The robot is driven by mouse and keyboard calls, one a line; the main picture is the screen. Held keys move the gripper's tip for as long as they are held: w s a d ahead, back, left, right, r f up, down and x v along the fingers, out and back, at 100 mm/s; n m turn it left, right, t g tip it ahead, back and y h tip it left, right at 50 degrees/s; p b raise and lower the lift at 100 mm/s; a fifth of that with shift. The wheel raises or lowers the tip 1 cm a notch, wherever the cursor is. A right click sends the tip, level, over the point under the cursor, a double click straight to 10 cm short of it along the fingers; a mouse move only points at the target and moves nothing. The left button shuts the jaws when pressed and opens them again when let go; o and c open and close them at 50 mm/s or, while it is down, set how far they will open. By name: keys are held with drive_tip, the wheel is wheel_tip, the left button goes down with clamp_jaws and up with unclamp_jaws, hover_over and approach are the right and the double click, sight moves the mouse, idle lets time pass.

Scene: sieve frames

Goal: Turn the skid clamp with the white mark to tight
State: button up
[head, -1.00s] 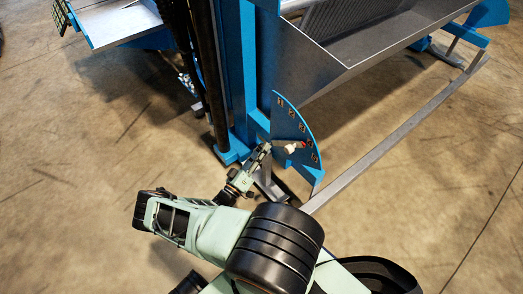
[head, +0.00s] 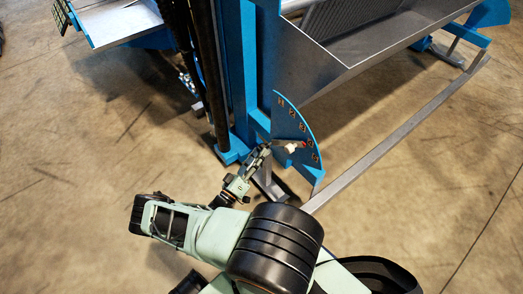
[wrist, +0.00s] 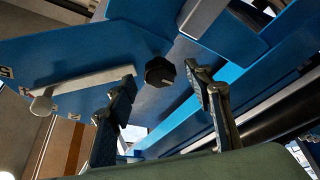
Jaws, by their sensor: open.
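A black, many-sided clamp knob (wrist: 159,71) sits on the blue side plate in the wrist view. A small pale streak shows on its face, too small to read clearly. My gripper (wrist: 158,86) is open, with one finger to the left of the knob and one to the right. The knob appears beyond the fingertips, and I see no contact. In the head view, my gripper (head: 263,157) is small beside the foot of the blue post. The knob cannot be made out there.
A grey lever (wrist: 88,84) with a round handle lies left of the knob. The blue post (head: 246,80) and a grey floor rail (head: 400,118) stand close by.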

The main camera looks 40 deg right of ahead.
drive_tip(key=v, duration=0.9)
drive_tip(key=shift+a, duration=0.2)
